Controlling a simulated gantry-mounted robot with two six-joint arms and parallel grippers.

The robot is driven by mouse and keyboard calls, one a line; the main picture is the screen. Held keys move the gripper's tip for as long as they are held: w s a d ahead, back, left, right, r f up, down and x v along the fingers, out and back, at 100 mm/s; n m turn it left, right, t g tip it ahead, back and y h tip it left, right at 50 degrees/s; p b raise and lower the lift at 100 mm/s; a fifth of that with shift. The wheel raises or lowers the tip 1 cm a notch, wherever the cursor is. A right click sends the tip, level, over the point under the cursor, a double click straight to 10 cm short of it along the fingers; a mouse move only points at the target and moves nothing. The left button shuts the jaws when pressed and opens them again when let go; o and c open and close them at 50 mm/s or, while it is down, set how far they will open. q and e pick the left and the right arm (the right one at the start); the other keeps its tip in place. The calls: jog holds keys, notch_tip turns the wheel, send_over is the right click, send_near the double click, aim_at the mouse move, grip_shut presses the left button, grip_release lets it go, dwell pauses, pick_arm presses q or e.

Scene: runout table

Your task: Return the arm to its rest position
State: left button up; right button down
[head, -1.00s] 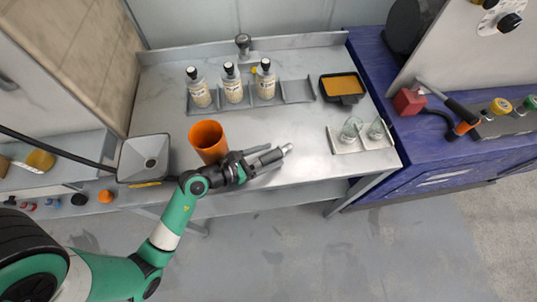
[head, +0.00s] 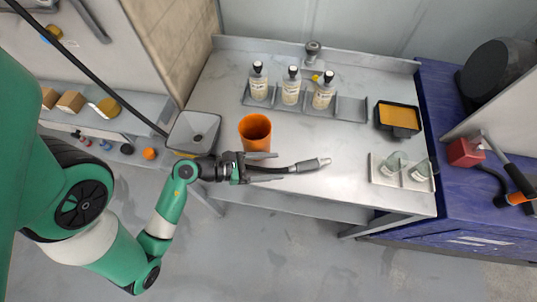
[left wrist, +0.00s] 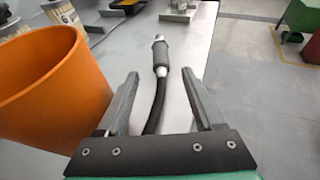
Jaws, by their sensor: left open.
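My left gripper (head: 281,167) is open at the table's front edge, just in front of the orange cup (head: 255,133). A dark hose with a grey nozzle (head: 310,165) lies on the table to the right, beyond my fingertips. In the left wrist view the nozzle (left wrist: 160,54) shows ahead of the open fingers (left wrist: 159,98), and its hose runs back into the gap between them. I cannot tell whether the hose touches a finger. The cup (left wrist: 50,92) stands close beside the left finger there. My right gripper is out of view.
Three labelled bottles (head: 291,90) stand in a grey rack at the back. A black tray with orange filling (head: 398,117) and a holder with two glasses (head: 404,172) are to the right. A grey funnel-shaped basin (head: 194,132) is at the left. The table's middle is clear.

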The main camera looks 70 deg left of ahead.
pick_arm(q)
jog(key=shift+s+r, duration=0.15)
jog(key=shift+s, duration=0.25)
